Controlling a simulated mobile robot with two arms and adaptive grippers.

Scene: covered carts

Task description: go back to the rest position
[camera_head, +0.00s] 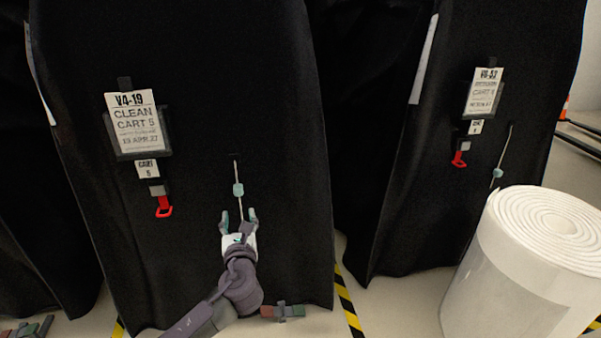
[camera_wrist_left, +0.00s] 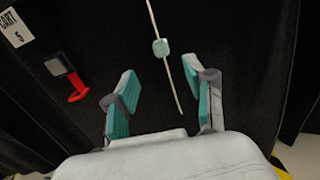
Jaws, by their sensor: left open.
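My left gripper (camera_head: 239,219) is in front of the black covered cart (camera_head: 190,60) labelled "CLEAN CART 5". It is open and its fingers are empty. In the left wrist view the teal-padded fingers (camera_wrist_left: 162,100) stand apart. A thin pale cord with a small light-teal bead (camera_head: 238,189) hangs on the cover just above the gripper. In the left wrist view the bead (camera_wrist_left: 160,47) sits beyond the fingertips and the cord's lower end reaches between the fingers. I cannot tell whether the cord touches them. My right gripper does not show.
A red pull tab (camera_head: 163,206) hangs below the cart's label (camera_head: 134,122). A second covered cart (camera_head: 400,190) stands to the right with its own cord. A large white roll (camera_head: 510,270) stands at the lower right. Yellow-black tape (camera_head: 347,300) marks the floor between.

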